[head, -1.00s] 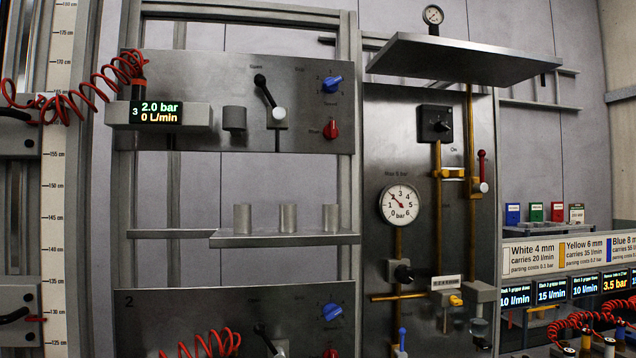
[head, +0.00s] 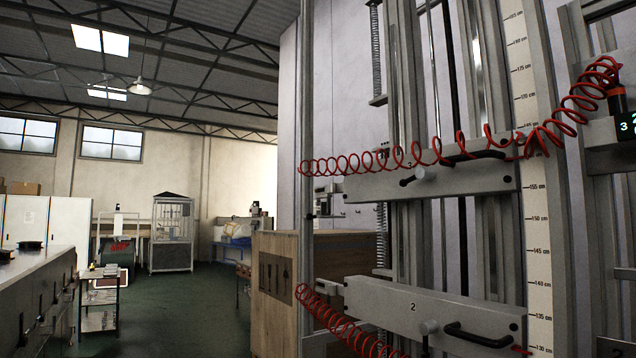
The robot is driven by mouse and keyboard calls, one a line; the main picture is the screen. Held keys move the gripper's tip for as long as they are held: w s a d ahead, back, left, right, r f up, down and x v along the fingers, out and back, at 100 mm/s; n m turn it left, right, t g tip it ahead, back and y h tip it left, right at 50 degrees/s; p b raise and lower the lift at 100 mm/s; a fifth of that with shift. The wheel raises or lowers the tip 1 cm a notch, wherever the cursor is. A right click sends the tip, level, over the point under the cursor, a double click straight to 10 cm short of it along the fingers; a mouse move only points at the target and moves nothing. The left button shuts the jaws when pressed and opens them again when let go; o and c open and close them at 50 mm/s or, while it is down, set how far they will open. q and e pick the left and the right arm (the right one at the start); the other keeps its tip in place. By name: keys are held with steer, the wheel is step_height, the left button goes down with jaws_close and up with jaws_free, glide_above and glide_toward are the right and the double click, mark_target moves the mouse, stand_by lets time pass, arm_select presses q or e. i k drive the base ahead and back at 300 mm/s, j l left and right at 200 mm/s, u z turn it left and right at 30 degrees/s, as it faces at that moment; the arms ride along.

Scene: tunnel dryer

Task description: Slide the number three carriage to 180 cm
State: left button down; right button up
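The number three carriage (head: 446,184) is a pale grey block on vertical rails, marked 3. It has a round knob (head: 425,174) and a black handle (head: 475,157) on its front. A red coiled hose (head: 350,163) runs across its top edge. The white scale (head: 540,219) in cm stands at its right. The carriage's right end is beside the stretch from about 155 to 165 cm, and the 180 cm mark (head: 518,42) is higher up. I cannot read its exact height. Neither of my grippers is in view.
The number two carriage (head: 400,312) sits below on the same rails, with its own knob, handle and red hose. A wooden crate (head: 272,330) stands left of the rails. Green floor (head: 190,310) is open further left, beside a grey bench (head: 35,290) and a small cart (head: 98,300).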

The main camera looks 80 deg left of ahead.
mark_target(496, 170)
steer(key=u, duration=2.35)
